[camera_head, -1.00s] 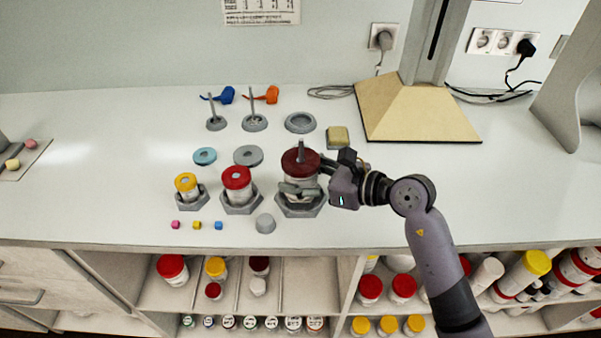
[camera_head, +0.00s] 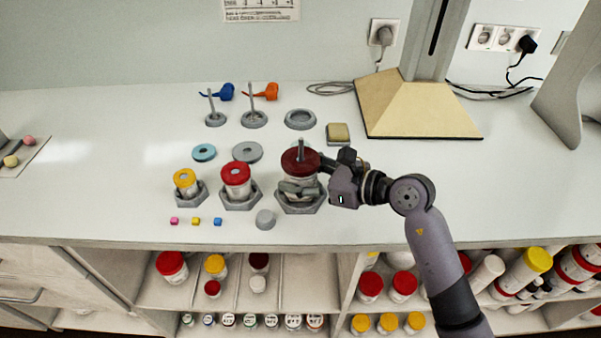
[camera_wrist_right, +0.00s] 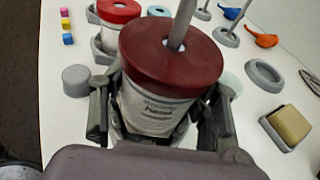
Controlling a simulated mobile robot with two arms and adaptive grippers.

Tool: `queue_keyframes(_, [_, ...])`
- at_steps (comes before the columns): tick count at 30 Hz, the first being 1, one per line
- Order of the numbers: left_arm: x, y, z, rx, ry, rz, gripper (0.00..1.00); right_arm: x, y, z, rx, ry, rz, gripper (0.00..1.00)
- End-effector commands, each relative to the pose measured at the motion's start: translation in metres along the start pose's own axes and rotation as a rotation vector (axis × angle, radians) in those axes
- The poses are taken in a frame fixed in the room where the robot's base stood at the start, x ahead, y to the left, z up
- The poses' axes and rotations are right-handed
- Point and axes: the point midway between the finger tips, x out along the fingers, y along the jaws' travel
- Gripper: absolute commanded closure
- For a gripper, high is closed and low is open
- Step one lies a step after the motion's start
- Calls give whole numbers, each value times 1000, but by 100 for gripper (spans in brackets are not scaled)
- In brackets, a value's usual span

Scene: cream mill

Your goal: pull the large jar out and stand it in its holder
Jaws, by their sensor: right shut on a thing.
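The large jar (camera_head: 301,163) has a dark red lid with a grey rod standing up from its middle. It stands upright in a grey hexagonal holder (camera_head: 300,207) on the counter. It also shows in the right wrist view (camera_wrist_right: 160,105), with a printed white label. My right gripper (camera_head: 307,187) is shut on the jar's body below the lid, with a finger on each side in the right wrist view (camera_wrist_right: 160,112). The fingers partly hide the jar's lower part, so I cannot tell how deep it sits. My left gripper is not in view.
A red-lidded jar (camera_head: 236,176) and a yellow-lidded jar (camera_head: 185,180) stand in holders to the left. A grey cap (camera_head: 265,220) lies in front, and a sponge (camera_head: 338,133) on a tray behind. An empty grey ring (camera_head: 300,119) lies farther back.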

Motion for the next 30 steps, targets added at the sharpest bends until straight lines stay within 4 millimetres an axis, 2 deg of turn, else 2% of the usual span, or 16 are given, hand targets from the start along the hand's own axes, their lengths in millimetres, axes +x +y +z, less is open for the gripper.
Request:
queue_keyframes(20, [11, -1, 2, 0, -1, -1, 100, 4, 0, -13, 0, -1, 1, 78])
queue_keyframes(21, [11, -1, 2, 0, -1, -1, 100, 4, 0, -13, -1, -1, 1, 43])
queue_keyframes(30, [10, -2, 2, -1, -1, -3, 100, 4, 0, -13, 0, -1, 0, 23])
